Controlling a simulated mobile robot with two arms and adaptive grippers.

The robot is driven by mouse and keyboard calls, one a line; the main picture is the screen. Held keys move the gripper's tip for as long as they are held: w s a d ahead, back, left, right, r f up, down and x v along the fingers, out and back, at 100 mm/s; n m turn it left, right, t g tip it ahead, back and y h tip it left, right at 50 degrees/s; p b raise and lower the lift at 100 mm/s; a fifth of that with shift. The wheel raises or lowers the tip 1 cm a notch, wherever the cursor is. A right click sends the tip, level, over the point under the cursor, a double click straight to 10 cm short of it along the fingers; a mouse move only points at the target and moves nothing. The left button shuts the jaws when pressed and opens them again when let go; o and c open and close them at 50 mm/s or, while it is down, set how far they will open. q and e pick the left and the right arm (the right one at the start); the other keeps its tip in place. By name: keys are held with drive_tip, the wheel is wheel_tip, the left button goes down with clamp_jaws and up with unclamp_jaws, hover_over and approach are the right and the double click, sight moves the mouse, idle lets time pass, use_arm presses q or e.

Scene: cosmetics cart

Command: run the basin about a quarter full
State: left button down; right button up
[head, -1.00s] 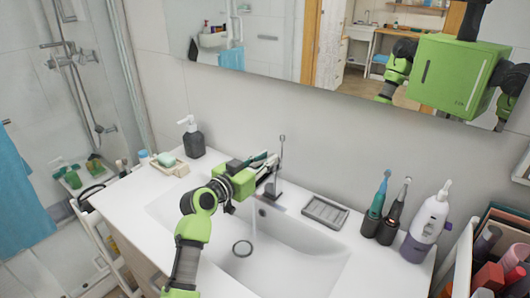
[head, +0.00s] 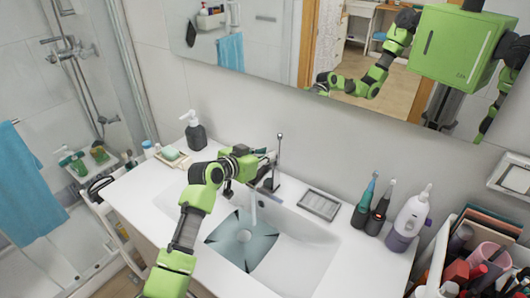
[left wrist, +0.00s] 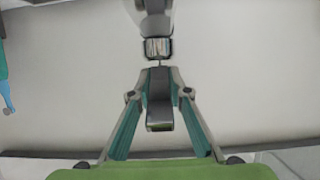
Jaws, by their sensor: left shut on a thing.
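The white basin (head: 310,255) is set in the vanity top. A shallow blue-green pool of water (head: 245,243) covers the middle of its floor, around and over the drain. A thin stream of water (head: 253,208) falls into it from the tap (head: 277,170). My left gripper (head: 267,167) is at the tap, shut on it. In the left wrist view, the tap's dark grey metal part (left wrist: 159,100) sits between the fingertips of the gripper (left wrist: 160,94). The gripper partly hides the tap in the head view. My right gripper is seen only as part of a reflection, if at all.
A soap dispenser (head: 195,130) and a soap dish (head: 172,157) stand left of the basin. A grey tray (head: 320,204), two electric toothbrushes (head: 375,209) and a white-purple bottle (head: 408,218) stand right. A cosmetics cart (head: 470,265) is at the far right. The mirror (head: 270,45) hangs behind.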

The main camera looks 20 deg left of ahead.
use_arm(q)
drive_tip(key=c, duration=1.9)
unclamp_jaws()
drive_tip(key=shift+s, duration=0.1)
drive_tip(key=v, duration=1.1)
drive_tip(key=shift+s+a+r, duration=0.1)
drive_tip(key=shift+s+r, duration=0.15)
drive_tip(key=shift+s, duration=0.05)
drive_tip(key=shift+f, duration=0.1)
